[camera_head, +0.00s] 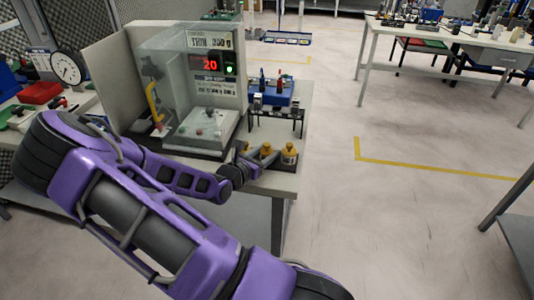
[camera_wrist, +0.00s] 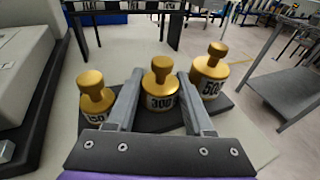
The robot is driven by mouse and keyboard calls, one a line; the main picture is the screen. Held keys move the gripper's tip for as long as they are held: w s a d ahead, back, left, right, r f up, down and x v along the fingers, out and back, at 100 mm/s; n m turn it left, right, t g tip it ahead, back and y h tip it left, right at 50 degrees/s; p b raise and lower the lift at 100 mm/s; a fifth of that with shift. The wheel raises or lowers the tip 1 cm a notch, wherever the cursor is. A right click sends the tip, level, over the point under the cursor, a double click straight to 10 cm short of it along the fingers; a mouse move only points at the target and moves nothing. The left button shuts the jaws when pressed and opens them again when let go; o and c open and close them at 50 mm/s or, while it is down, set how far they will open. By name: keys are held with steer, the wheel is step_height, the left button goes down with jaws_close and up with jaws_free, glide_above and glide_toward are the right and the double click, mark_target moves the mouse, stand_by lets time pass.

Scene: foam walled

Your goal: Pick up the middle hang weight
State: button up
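Three brass weights with knob tops stand in a row on a dark mat (camera_wrist: 222,103). The middle weight (camera_wrist: 161,86), labelled 300, shows in the wrist view between the two grey fingers of my gripper (camera_wrist: 159,74); it also shows in the head view (camera_head: 266,149). My gripper is open, with one finger on each side of the middle weight. I cannot tell whether either finger touches it. The left weight (camera_wrist: 95,95), labelled 150, and the right weight (camera_wrist: 210,70), its label partly readable, stand outside the fingers. In the head view my arm partly hides the row's left end.
A clear walled box with a red "20" display (camera_head: 210,65) stands left of the weights. A dark stand with a blue tray (camera_head: 277,93) is behind them. The table (camera_head: 275,180) ends just right of the weights. Open floor lies beyond.

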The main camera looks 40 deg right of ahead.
jaws_close()
steer(key=shift+r, duration=0.1)
